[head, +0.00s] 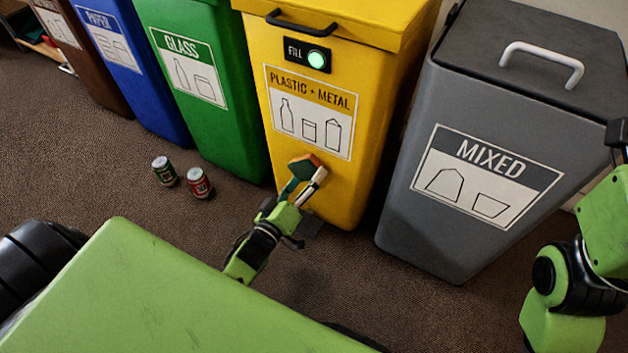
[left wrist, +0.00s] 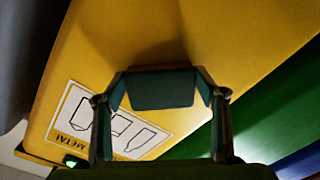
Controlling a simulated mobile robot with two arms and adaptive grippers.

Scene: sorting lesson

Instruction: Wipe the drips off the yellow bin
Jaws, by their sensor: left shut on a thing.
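The yellow bin (head: 345,200) stands at the centre of the head view, with a "PLASTIC + METAL" label on its front and its lid down. My left gripper (head: 305,188) is shut on a sponge-like block (head: 304,166), green with an orange-brown side. It holds the block at the bin's front, just below the label; I cannot tell whether they touch. In the left wrist view the block (left wrist: 163,88) shows dark green between the fingers, with the yellow front (left wrist: 240,45) behind it. I can make out no drips. The right arm shows at the right edge, its fingers out of frame.
The green glass bin (head: 225,125) stands close on the left, with blue and brown bins beyond. The grey mixed bin (head: 405,215) stands on the right.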

